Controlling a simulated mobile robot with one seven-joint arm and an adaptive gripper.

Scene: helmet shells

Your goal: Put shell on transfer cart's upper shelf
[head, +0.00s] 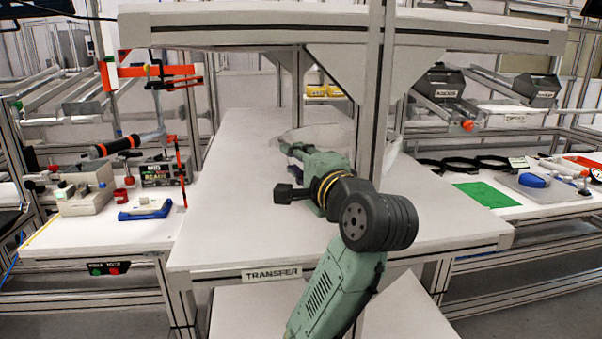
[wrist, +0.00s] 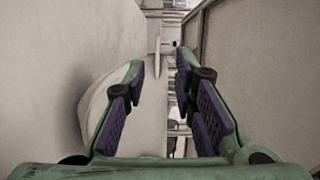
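The pale translucent shell (head: 340,135) sits on the white upper shelf (head: 240,205) of the cart labelled TRANSFER, partly hidden behind my arm and an upright post. In the wrist view the shell (wrist: 92,98) is a pale curved form at the left, running behind the left finger. My gripper (head: 288,160) is low over the shelf at the shell's near side. In the wrist view my gripper (wrist: 160,68) has its purple-padded fingers spread, with a clear gap between them. I cannot tell whether either finger touches the shell.
A lower shelf (head: 405,310) lies beneath. The upright post (head: 372,100) and overhead beam (head: 335,28) stand close to my arm. A left bench (head: 110,232) holds tools and fixtures; a right bench holds a green mat (head: 482,195). The shelf's front left is clear.

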